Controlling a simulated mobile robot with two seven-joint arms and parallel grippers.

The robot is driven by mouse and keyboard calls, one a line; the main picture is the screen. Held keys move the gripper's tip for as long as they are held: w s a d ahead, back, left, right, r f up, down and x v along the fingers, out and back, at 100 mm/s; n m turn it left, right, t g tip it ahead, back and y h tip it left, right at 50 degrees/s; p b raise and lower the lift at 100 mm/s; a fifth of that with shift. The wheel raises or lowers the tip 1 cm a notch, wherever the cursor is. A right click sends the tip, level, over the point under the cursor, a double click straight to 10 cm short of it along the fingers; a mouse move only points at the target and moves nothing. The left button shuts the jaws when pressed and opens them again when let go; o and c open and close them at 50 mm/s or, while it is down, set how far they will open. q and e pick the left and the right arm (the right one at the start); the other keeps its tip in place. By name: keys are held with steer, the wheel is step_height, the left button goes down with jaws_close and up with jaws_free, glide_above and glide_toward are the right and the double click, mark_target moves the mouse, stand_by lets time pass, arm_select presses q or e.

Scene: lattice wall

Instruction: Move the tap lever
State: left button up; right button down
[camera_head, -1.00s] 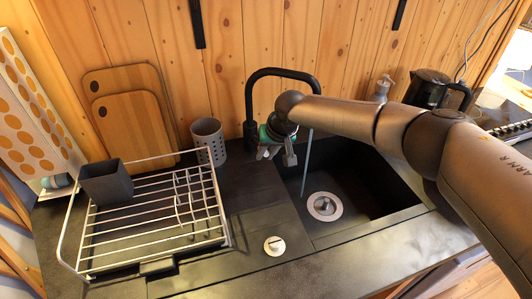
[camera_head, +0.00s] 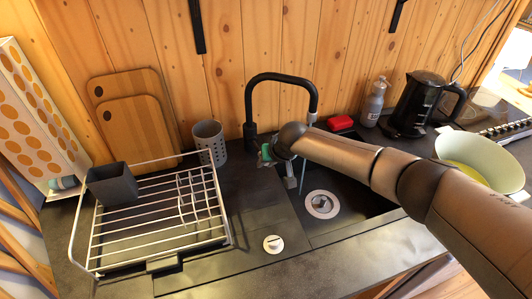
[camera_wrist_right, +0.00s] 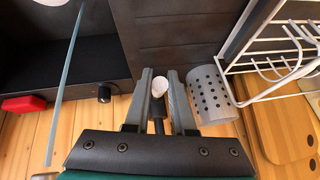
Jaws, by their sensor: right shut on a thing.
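The black tap (camera_head: 250,100) stands behind the sink, its spout arching to the right. A thin blue-grey stream of water (camera_wrist_right: 65,85) shows in the right wrist view and falls towards the sink (camera_head: 345,200). My right gripper (camera_head: 268,158) is at the base of the tap. In the right wrist view my right gripper (camera_wrist_right: 160,85) has its two fingers on either side of the short dark tap lever (camera_wrist_right: 158,108), shut on it. The lever has a pale round end. In the head view the gripper and wrist hide the lever. My left gripper is not in view.
A wire dish rack (camera_head: 150,215) and a perforated grey cup (camera_head: 209,140) stand left of the tap. A red sponge (camera_head: 340,121), a soap bottle (camera_head: 374,102), a black kettle (camera_head: 412,108) and a pale bowl (camera_head: 490,155) are at the right.

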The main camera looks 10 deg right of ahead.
steer(key=shift+s+f+t, duration=0.25)
steer(key=shift+f+t, duration=0.25)
steer(key=shift+f, duration=0.1)
steer(key=shift+s+f+t+y, duration=0.15)
steer(key=shift+f+t+y, duration=0.15)
steer(key=shift+f+t, duration=0.65)
steer(key=shift+f, duration=0.1)
steer(key=c, duration=0.8)
jaws_free()
steer(key=shift+o, duration=0.2)
steer(key=shift+d, duration=0.1)
steer(key=shift+s+d+r+p, duration=0.15)
steer(key=shift+s+r+p, duration=0.2)
steer(key=shift+r+p, duration=0.1)
steer(key=p+v, duration=0.2)
steer(key=v, duration=1.2)
steer(key=shift+p, duration=0.35)
steer(key=shift+w+r, duration=0.1)
steer(key=shift+w, duration=0.05)
